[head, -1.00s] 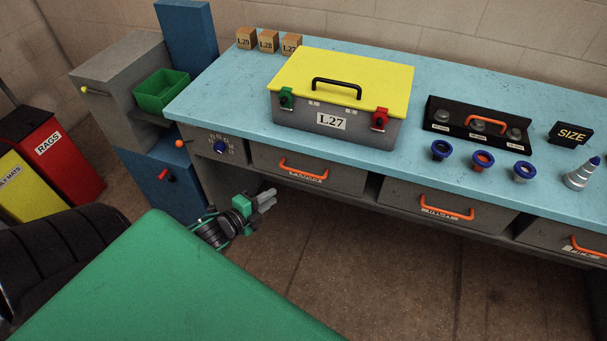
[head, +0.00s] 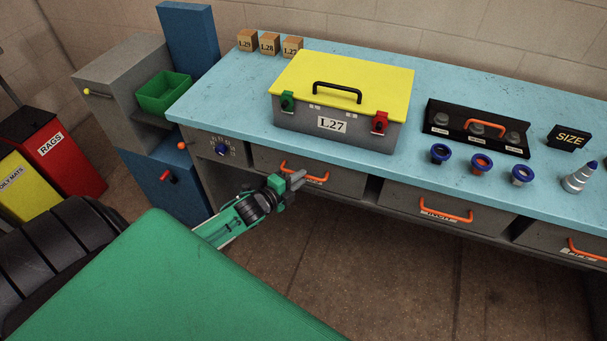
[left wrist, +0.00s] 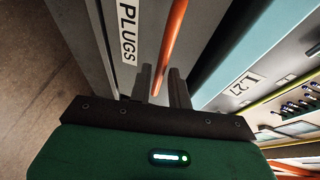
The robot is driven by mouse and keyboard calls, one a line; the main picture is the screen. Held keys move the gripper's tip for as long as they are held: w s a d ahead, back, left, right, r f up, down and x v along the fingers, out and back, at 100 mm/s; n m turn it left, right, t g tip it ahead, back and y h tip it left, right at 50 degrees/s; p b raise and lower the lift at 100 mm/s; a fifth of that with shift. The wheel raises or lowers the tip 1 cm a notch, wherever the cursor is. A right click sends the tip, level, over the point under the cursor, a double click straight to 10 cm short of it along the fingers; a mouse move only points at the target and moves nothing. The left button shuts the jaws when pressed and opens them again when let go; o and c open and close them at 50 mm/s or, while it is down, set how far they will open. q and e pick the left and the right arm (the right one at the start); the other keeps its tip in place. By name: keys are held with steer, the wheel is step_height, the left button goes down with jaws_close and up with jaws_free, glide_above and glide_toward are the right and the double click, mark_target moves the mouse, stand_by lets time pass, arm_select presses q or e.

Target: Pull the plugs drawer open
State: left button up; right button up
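The plugs drawer (head: 345,178) is the grey left drawer under the bench, and it is shut. The drawer's orange handle (head: 316,178) is partly covered by my left gripper (head: 297,180) in the head view. The PLUGS label (left wrist: 127,33) shows in the left wrist view beside the orange handle (left wrist: 172,45). In that view my left gripper (left wrist: 163,82) has its two fingers apart, with the handle's near end between them. I see gaps beside the handle, so the fingers do not look closed on it. My right gripper is not in view.
A grey case with a yellow lid (head: 338,130), labelled L27, stands on the blue bench (head: 228,92) above the drawer. A dial (head: 221,149) is left of the drawer. Another drawer (head: 410,200) is to the right. The floor below is clear.

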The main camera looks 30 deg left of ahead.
arm_select(q)
steer(key=shift+x, duration=1.25)
jaws_close()
steer(key=shift+s, duration=0.1)
